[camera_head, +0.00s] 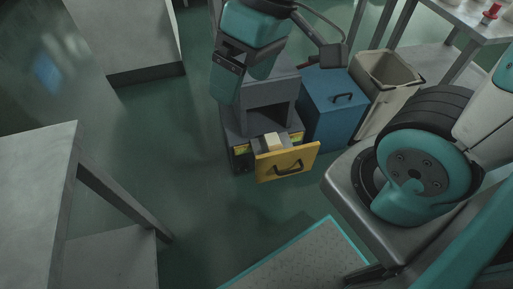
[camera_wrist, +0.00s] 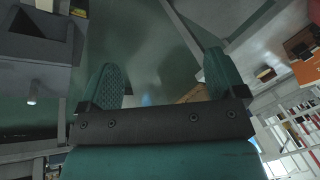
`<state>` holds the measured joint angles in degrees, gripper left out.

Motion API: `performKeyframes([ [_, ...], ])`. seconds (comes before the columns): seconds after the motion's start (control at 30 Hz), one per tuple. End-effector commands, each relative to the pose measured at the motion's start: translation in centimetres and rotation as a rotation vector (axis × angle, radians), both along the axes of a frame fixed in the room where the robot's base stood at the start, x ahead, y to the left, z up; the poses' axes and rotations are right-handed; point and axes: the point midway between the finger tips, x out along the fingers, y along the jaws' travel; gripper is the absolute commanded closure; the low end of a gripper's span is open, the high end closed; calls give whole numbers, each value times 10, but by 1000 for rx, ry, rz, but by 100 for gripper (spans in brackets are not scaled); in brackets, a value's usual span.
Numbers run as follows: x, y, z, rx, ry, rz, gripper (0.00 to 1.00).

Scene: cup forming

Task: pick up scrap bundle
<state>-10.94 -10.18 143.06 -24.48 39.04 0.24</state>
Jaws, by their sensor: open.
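A small pale beige block (camera_head: 270,141), which may be the scrap bundle, sits in the open yellow-fronted drawer (camera_head: 287,162) of a grey cabinet in the head view. Grey material lies beside it; its exact shape is too small to tell. My gripper (camera_head: 244,84) hangs above and behind the drawer, well apart from the block. In the wrist view my gripper (camera_wrist: 162,62) has its two teal ribbed fingers spread, with nothing between them. I cannot make out the scrap bundle in the wrist view.
A blue bin (camera_head: 332,105) with a black handle and an open beige bin (camera_head: 386,78) stand right of the cabinet (camera_head: 270,103). Grey tables stand at left (camera_head: 35,170) and upper left (camera_head: 125,35). Green floor (camera_head: 175,130) is clear between them.

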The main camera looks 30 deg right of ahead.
Motion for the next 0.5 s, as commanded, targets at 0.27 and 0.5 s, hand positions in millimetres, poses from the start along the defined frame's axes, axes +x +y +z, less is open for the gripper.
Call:
performKeyframes([
  [0.27, 140, -76, -163, -124, 83, -392, 11],
  [0.5, 189, -169, -311, -248, 134, -649, 11],
])
